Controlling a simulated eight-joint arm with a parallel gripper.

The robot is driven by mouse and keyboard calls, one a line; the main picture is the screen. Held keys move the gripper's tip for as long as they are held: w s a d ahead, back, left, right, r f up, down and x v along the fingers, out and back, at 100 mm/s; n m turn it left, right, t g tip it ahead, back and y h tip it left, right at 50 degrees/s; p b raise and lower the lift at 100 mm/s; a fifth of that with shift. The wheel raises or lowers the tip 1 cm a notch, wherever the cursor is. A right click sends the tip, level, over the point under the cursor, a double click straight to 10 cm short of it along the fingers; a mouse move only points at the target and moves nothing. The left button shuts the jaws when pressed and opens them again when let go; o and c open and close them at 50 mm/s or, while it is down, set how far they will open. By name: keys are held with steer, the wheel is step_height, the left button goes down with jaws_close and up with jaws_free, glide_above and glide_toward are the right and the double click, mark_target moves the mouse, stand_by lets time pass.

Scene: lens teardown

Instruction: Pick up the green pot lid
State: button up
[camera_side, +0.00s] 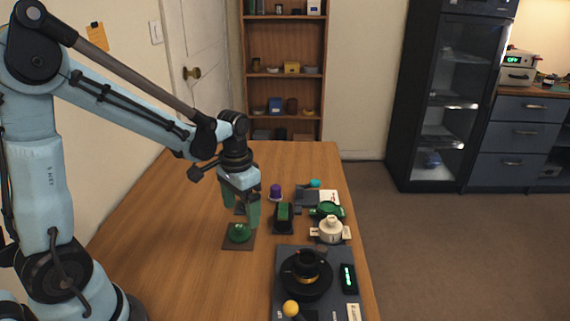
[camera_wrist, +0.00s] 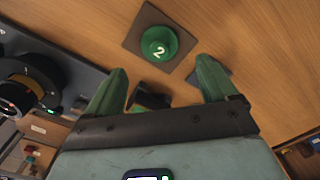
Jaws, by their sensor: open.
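A round green lid (camera_side: 239,233) sits on a dark brown square mat (camera_side: 231,243) on the table. In the wrist view the lid (camera_wrist: 159,44) carries a white "2" and lies on its mat (camera_wrist: 136,35), beyond the fingertips and roughly between them. My gripper (camera_side: 242,212) is open and empty, with green fingers pointing down just above the lid. The open fingers also show in the wrist view (camera_wrist: 162,72), apart from the lid. A second green lidded item (camera_side: 326,209) stands farther right on the table.
A grey station (camera_side: 283,291) with a black round part (camera_side: 306,274) stands at the front right. A black and green block (camera_side: 284,217), a white pot (camera_side: 331,229) and a purple item (camera_side: 275,191) stand right of my gripper. The table left of the mat is clear.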

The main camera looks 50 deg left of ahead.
mark_target(240, 225)
steer(key=f, duration=0.3)
steer(key=shift+s+a+f, duration=0.1)
steer(key=shift+s+f, duration=0.15)
steer(key=shift+s, duration=0.1)
steer(key=shift+f, duration=0.75)
steer(key=shift+c, duration=0.4)
steer(key=c, duration=1)
steer(key=shift+r, duration=0.2)
steer(key=shift+c, duration=0.2)
